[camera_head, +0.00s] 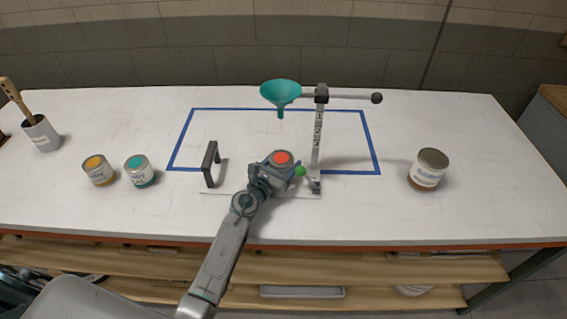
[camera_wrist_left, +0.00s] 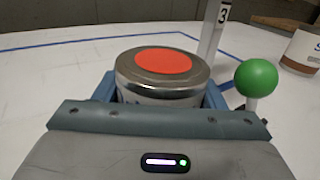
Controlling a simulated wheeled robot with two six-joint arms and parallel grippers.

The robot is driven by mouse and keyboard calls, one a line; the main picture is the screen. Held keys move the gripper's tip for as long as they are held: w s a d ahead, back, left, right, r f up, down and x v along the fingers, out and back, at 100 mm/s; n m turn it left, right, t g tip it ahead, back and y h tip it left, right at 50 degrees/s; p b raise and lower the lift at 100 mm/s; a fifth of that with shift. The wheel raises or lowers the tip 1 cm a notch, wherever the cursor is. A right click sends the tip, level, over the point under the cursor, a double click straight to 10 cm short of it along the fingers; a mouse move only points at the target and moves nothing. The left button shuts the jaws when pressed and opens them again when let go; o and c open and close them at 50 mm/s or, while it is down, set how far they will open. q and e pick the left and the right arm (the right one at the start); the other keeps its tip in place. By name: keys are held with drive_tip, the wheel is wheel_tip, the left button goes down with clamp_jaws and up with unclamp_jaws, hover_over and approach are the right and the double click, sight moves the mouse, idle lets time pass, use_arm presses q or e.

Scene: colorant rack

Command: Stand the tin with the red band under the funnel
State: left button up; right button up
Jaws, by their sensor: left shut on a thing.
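My left gripper (camera_head: 275,172) is shut on a small metal tin with an orange-red disc on its lid (camera_head: 282,157). In the left wrist view the tin (camera_wrist_left: 163,75) sits upright between the blue jaws; its lower side and any band are hidden. The teal funnel (camera_head: 281,93) hangs from a side arm on an upright post (camera_head: 318,140). In the head view the tin appears below the funnel spout, but nearer to me. I cannot tell whether the tin touches the surface below. My right gripper is not in view.
A green ball knob (camera_head: 300,171) is close beside the tin and post. A black handle (camera_head: 211,163) stands left. A blue outline (camera_head: 175,145) marks the white table.

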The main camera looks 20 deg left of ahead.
use_arm(q)
drive_tip(key=shift+f, duration=0.2)
drive_tip(key=o, duration=1.1)
drive_tip(key=shift+r, duration=0.1)
drive_tip(key=shift+r, duration=0.2)
drive_tip(key=b+v, duration=0.1)
drive_tip(key=v, duration=1.1)
